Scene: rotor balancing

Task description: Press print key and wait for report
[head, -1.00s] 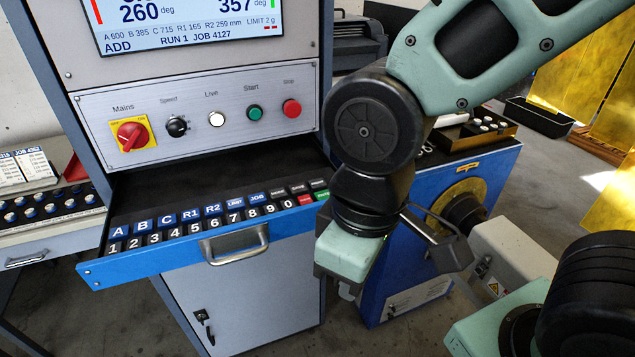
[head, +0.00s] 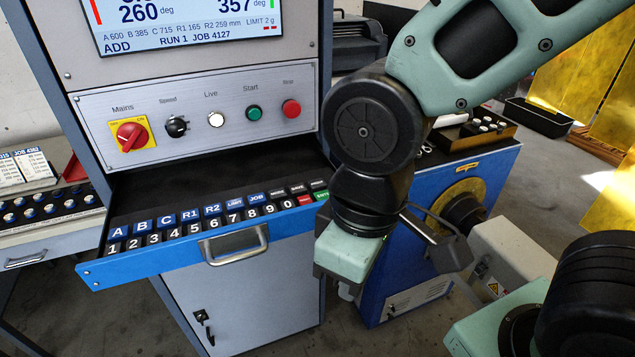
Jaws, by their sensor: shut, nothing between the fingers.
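The pulled-out keyboard drawer (head: 150,264) holds rows of keys below the control panel. Three small black keys with white lettering stand at the right end of the upper row; the rightmost one (head: 319,184) looks like the print key, but its lettering is too small to read surely. A red key and a green key lie just below them. My gripper (head: 347,291) hangs to the right of the drawer's right end, apart from the keys. Its fingers show only in part below the green hand, shut with nothing held. The screen (head: 190,18) shows "ADD", "RUN 1 JOB 4127" and large degree readings.
The drawer's metal handle (head: 234,246) sticks out in front. The panel above has a red mains switch (head: 131,134) and start (head: 254,113) and stop (head: 291,109) buttons. A blue machine (head: 480,172) stands close at right. A key tray stands at left.

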